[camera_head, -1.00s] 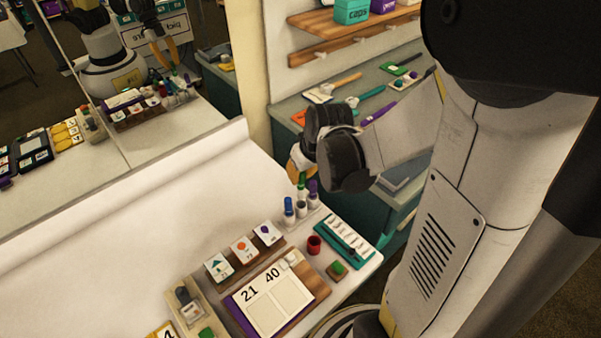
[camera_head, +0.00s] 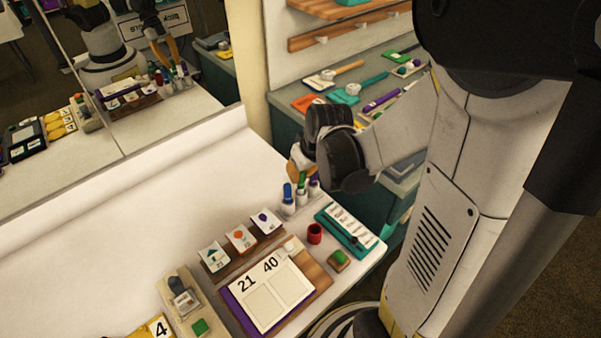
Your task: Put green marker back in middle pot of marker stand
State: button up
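The marker stand (camera_head: 288,209) is at the far right end of the white table, with small white pots. A blue marker (camera_head: 287,190) stands in its left pot and a purple marker (camera_head: 314,184) in its right one. The green marker (camera_head: 302,183) is upright between them, at the middle pot; how deep its lower end sits is hard to tell. My gripper (camera_head: 301,174), with orange fingers, is right above the stand and appears shut on the green marker's upper end. My dark wrist hides part of the fingers.
A red cup (camera_head: 314,233), a teal tray (camera_head: 347,230) and a green-topped block (camera_head: 339,260) lie in front of the stand. Picture cards (camera_head: 240,237) and a number board (camera_head: 268,291) are nearer. A mirror (camera_head: 60,90) stands behind at left. The table's left middle is clear.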

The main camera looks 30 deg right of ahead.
jog(key=o, duration=0.4)
jog(key=shift+o, duration=0.2)
jog(key=v, duration=1.2)
